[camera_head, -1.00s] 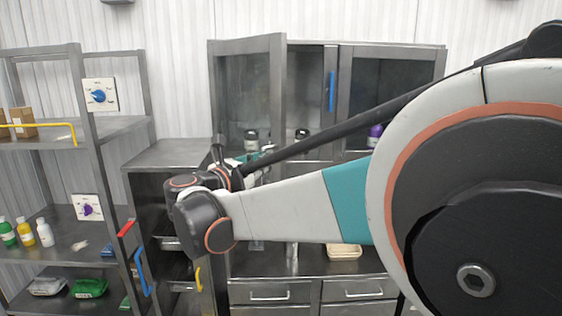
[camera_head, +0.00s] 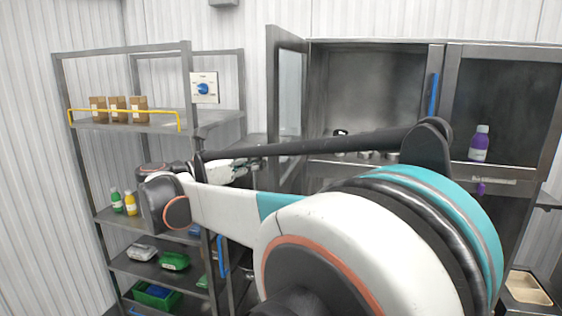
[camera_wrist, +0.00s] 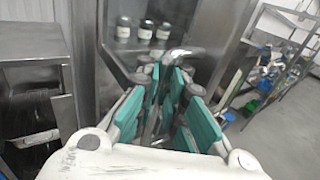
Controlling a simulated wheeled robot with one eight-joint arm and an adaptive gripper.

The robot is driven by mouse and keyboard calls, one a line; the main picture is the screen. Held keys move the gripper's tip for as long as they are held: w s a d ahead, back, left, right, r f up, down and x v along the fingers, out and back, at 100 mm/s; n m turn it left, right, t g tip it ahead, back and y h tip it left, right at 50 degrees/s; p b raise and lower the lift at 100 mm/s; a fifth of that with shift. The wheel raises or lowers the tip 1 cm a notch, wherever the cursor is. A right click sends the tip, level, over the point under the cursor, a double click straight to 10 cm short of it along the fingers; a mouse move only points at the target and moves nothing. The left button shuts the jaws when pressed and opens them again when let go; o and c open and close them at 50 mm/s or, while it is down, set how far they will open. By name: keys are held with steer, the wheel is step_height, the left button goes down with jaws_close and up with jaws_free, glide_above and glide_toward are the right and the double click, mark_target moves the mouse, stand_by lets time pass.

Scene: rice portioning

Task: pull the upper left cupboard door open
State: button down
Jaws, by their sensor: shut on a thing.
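The upper left cupboard door (camera_head: 287,46) stands wide open in the head view, swung out to the left of its compartment and seen nearly edge-on. In the wrist view the door is the grey metal panel (camera_wrist: 218,28) beyond my fingers. The grip itself is partly hidden by the fingers. In the head view my gripper (camera_head: 245,166) is small, by the door's lower part, and partly covered by my arm.
Jars (camera_wrist: 143,30) stand inside the open compartment. The right cupboard door (camera_head: 440,85) has a blue handle, and a purple bottle (camera_head: 479,143) shows further right. A shelf rack (camera_head: 215,122) with boxes and bottles stands left, close to the open door. My arm covers the lower middle.

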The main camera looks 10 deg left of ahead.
steer(key=shift+a+f, duration=0.1)
steer(key=shift+a, duration=0.4)
steer(key=c, duration=2)
jaws_free()
steer(key=o, duration=0.3)
steer(key=shift+s+a, duration=0.15)
steer(key=shift+s, duration=0.1)
steer(key=v, duration=1.1)
steer(key=shift+s+a, duration=0.2)
steer(key=shift+a, duration=0.1)
